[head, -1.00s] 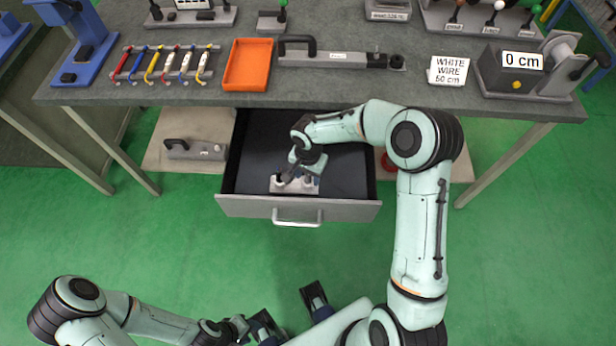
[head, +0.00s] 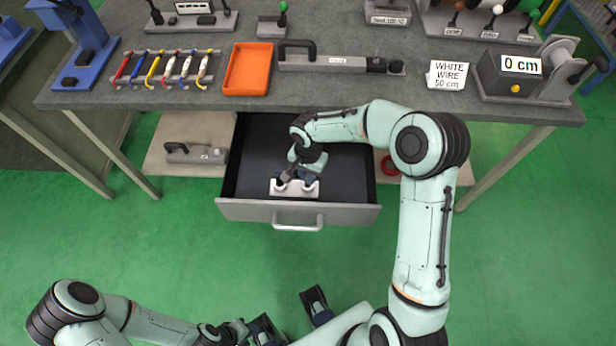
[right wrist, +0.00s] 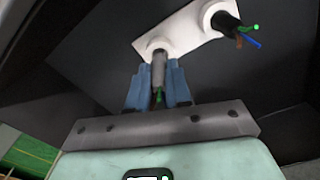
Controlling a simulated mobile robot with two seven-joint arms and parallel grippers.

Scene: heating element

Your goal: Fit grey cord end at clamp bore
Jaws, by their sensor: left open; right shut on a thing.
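A white clamp plate (head: 295,190) with two round bores lies in the open drawer, low in the head view. It also shows in the right wrist view (right wrist: 187,35). My right gripper (head: 309,178) is over its right part in the head view. Its blue fingers (right wrist: 158,88) are shut on the grey cord end (right wrist: 159,68), which meets the plate's left bore in the right wrist view. A black cord (right wrist: 226,22) with green and blue wire ends sits at the other bore. My left gripper (head: 290,313) is open and empty.
The drawer (head: 340,208) stands open below the grey bench (head: 430,95); its walls surround my right gripper. The bench holds an orange tray (head: 247,70), a wire rack (head: 165,68) and a wire-measuring device (head: 515,75). Green floor is clear in front.

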